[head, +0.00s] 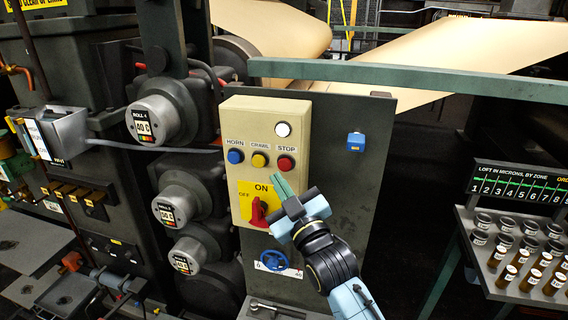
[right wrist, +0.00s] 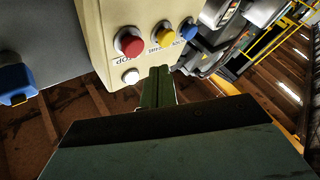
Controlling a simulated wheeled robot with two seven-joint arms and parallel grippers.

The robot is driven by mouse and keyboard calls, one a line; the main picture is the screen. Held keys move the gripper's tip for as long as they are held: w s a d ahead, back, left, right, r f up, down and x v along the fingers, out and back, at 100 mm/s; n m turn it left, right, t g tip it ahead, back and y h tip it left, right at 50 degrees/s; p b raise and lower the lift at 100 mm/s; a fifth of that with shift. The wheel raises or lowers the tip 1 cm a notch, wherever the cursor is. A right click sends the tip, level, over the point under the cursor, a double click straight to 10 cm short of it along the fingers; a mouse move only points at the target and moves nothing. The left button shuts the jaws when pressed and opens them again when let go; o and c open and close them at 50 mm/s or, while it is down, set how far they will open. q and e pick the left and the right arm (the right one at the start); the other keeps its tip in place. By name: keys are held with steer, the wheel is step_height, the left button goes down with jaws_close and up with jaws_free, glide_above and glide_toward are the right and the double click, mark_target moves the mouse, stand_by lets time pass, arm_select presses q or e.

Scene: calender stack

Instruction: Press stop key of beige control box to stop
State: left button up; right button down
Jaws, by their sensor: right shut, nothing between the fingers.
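The beige control box (head: 262,128) is mounted on a dark upright panel in the middle of the head view. Its red key (head: 285,163), labelled STOP, sits right of a yellow CRAWL key (head: 259,160) and a blue HORN key (head: 235,156). My right gripper (head: 281,184) is shut and empty, with its green fingertips just below the red key. I cannot tell from the head view whether they touch the box. In the right wrist view the red key (right wrist: 128,41) stands out from the box, apart from the shut fingers (right wrist: 158,88). My left gripper is not in view.
A white lamp or button (head: 283,129) is above the keys. A red rotary switch (head: 259,211) and a blue handwheel (head: 273,259) are below. A green rail (head: 400,78) crosses above the panel. A rack of sample tubes (head: 515,250) stands at right.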

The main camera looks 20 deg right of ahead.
steer(key=shift+s+a+p, duration=0.2)
steer(key=shift+s+a, duration=0.2)
steer(key=shift+s, duration=0.2)
steer(key=shift+s+a+p, duration=0.15)
steer(key=shift+s+a, duration=0.25)
steer(key=shift+s, duration=0.2)
